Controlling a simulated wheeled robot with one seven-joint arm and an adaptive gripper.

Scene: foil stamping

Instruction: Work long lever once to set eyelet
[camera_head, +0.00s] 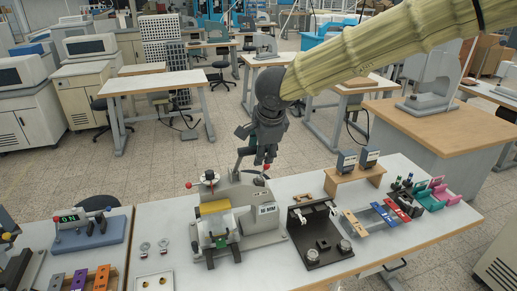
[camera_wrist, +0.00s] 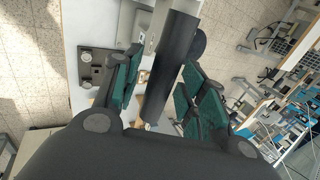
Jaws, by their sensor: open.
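The grey press (camera_head: 266,225) stands on the white table, with a "10 MM" label on its side and a yellow block at its front. Its lever (camera_head: 238,163) rises from the back to my gripper (camera_head: 258,152), which hangs above the press. In the wrist view, a thick dark bar (camera_wrist: 172,65), seemingly the lever's grip, runs between the two teal-padded fingers of my gripper (camera_wrist: 160,88). The fingers stand apart on either side of the bar. Whether either one touches it is unclear. The eyelet cannot be made out.
A black fixture (camera_head: 318,248) stands right of the press. Colored blocks (camera_head: 398,209) and a small wooden stand (camera_head: 355,177) lie further right. A blue-grey device reading "ON" (camera_head: 90,232) sits on the left table. Two small round pieces (camera_head: 145,247) lie left of the press.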

